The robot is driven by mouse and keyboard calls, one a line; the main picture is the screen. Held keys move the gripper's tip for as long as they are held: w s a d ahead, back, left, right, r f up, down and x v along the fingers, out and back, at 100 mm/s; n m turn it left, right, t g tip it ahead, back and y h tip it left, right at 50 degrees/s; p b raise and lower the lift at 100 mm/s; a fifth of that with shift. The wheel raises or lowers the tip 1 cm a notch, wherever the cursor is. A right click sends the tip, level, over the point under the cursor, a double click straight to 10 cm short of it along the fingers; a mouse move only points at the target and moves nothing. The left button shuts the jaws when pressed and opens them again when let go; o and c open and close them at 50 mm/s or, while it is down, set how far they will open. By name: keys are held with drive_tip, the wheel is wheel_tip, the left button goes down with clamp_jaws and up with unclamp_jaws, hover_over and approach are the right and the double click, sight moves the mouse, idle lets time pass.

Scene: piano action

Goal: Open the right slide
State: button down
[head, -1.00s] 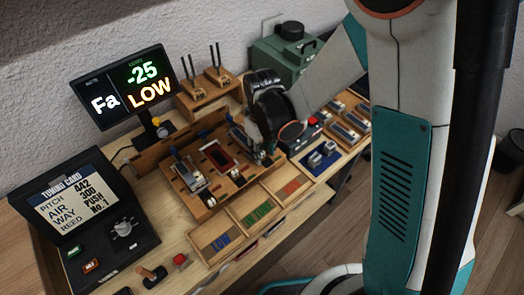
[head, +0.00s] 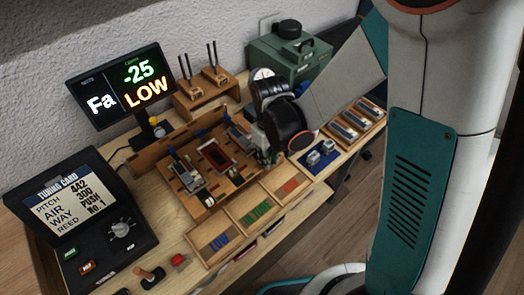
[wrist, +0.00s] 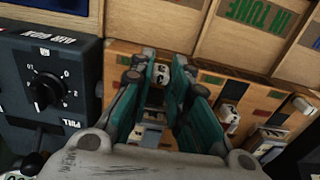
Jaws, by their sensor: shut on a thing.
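The wooden action block (head: 180,188) stands on the bench with several parts in it, including a red-framed one in the middle. The right slide (head: 238,135) is the metal part at the block's right side in the head view. My gripper (head: 266,157) is at that right end, partly hidden behind my dark wrist. In the wrist view my gripper (wrist: 162,68) has its teal fingers close around a small pale piece of the right slide (wrist: 161,77). Most of the slide is hidden by the fingers, so how far it stands out cannot be told.
Open wooden trays (head: 238,222) with blue, green and red labels lie in front of the block. A green box (head: 290,52) stands at the back right. A display (head: 122,88) reads Fa, -25, LOW. A dark dial box (wrist: 45,88) is close left in the wrist view.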

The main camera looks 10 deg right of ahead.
drive_tip(key=shift+s+d, duration=0.1)
drive_tip(key=shift+s, duration=0.05)
drive_tip(key=c, duration=1.5)
unclamp_jaws()
drive_tip(key=shift+r, duration=3.7)
